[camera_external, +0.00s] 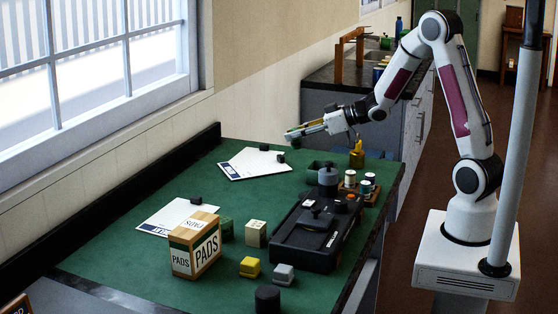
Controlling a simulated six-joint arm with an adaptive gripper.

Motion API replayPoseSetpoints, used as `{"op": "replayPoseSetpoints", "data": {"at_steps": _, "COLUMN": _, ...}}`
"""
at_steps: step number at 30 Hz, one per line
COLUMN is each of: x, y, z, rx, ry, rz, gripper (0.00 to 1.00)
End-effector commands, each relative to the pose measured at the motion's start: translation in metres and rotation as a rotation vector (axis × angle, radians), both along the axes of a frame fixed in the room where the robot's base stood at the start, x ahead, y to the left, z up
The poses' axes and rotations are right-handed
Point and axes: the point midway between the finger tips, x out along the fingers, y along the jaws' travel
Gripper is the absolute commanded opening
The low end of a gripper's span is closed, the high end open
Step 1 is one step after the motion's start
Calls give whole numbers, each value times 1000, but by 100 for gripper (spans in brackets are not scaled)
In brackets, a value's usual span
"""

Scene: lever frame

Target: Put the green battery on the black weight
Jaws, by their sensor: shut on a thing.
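My gripper (300,131) is above the far part of the green table, pointing left. It is shut on a small green thing (291,136), which looks like the green battery and is partly hidden by the fingers. A black cylinder (267,299), which looks like the black weight, stands upright at the near edge of the table, far from my gripper. Its top is bare.
A black device (309,238) sits at the table's right side, with a grey weight-like object (328,177) behind it. A PADS box (195,245), a yellow block (250,267), a grey block (284,274) and a cream block (256,233) stand nearby.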

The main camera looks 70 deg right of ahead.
Motion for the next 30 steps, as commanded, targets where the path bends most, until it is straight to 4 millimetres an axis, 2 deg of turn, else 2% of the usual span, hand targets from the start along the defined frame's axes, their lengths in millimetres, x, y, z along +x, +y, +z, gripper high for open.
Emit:
{"op": "replayPoseSetpoints", "data": {"at_steps": 8, "x": 1, "y": 3, "z": 0, "rx": 0, "ry": -1, "rz": 7, "gripper": 0}}
{"op": "replayPoseSetpoints", "data": {"at_steps": 14, "x": 8, "y": 24, "z": 2, "rx": 0, "ry": -1, "rz": 47, "gripper": 0}}
{"op": "replayPoseSetpoints", "data": {"at_steps": 20, "x": 19, "y": 66, "z": 6, "rx": 2, "ry": -2, "rz": 124, "gripper": 0}}
{"op": "replayPoseSetpoints", "data": {"at_steps": 30, "x": 33, "y": 161, "z": 13, "rx": 5, "ry": -2, "rz": 293, "gripper": 0}}
